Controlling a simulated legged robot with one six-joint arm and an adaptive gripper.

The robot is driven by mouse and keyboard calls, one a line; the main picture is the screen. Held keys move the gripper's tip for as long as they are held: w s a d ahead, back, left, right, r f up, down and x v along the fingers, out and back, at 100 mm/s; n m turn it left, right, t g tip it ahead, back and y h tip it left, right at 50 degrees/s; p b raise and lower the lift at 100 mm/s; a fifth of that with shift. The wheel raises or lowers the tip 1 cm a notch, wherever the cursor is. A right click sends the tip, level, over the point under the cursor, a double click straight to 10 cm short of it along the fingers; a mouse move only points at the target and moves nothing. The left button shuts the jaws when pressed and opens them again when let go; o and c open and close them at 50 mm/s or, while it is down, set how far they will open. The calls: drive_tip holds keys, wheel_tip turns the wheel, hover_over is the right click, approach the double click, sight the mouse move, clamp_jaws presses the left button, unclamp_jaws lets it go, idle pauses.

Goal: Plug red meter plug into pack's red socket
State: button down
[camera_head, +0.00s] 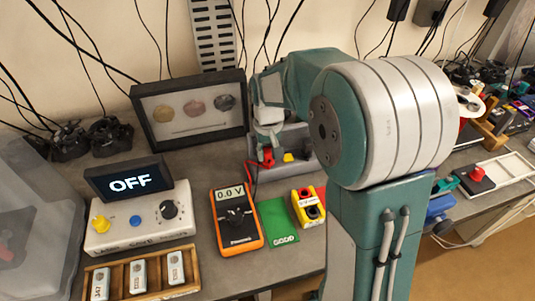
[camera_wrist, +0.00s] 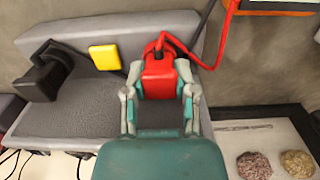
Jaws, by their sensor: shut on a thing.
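The red meter plug (camera_wrist: 160,76) is between the fingers of my gripper (camera_wrist: 160,100) in the wrist view, with a red lead curving off its far end. In the head view the red plug (camera_head: 267,156) shows just below my gripper (camera_head: 265,143), at the grey tray (camera_head: 301,143). Whether the plug still touches the tray is unclear. The yellow pack (camera_head: 300,218) lies on the bench, nearer and right of the meter. Its red socket (camera_head: 305,194) faces up and looks empty, with a dark socket beside it. The orange meter (camera_head: 237,242) reads 0.0 V.
The tray also holds a black plug (camera_wrist: 40,78) and a yellow piece (camera_wrist: 105,57). A green card (camera_head: 283,226) lies between meter and pack. A framed panel (camera_head: 190,142) stands behind. An OFF display box (camera_head: 140,225) and a wooden rack (camera_head: 100,282) are at left.

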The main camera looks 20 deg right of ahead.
sight(268, 150)
drive_tip(key=shift+r, duration=1.15)
idle(0.7)
drive_tip(key=shift+r, duration=1.7)
drive_tip(key=c, duration=1.3)
unclamp_jaws()
clamp_jaws()
drive_tip(key=shift+s, duration=0.15)
